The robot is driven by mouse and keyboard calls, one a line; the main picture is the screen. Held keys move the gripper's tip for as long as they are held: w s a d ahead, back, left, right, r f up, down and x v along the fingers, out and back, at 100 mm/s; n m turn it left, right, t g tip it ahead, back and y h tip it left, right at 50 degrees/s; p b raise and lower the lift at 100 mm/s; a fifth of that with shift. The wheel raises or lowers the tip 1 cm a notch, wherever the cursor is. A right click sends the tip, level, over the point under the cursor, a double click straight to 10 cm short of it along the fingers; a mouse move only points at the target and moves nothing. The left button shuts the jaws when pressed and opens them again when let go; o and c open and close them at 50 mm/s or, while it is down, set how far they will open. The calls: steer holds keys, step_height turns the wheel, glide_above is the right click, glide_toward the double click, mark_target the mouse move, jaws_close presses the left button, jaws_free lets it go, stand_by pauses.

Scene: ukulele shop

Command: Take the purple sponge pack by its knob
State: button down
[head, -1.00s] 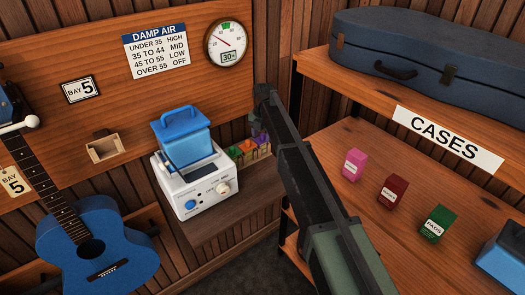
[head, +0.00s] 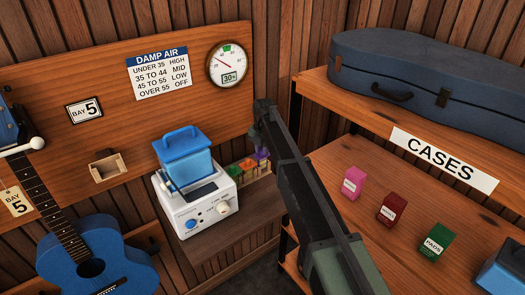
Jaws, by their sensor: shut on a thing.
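The purple sponge pack (head: 262,153) shows small at the right end of a row of coloured packs, right behind the white machine. My gripper (head: 258,143) is at its top, shut on it; the knob and fingertips are too small and dark to make out. I cannot tell whether the pack is raised or still standing in its tray. An orange pack (head: 247,164) and a green pack (head: 233,171) stand to its left in the small wooden tray.
The white machine (head: 205,212) with a blue handled tank (head: 184,158) stands close on the left. A blue ukulele (head: 95,265) hangs further left. At right, a shelf holds pink (head: 353,184), dark red (head: 392,209) and green (head: 436,241) boxes, with a blue case (head: 430,65) above.

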step_height(320, 180, up, 18)
steer(key=p, duration=1.7)
steer(key=shift+r, duration=0.2)
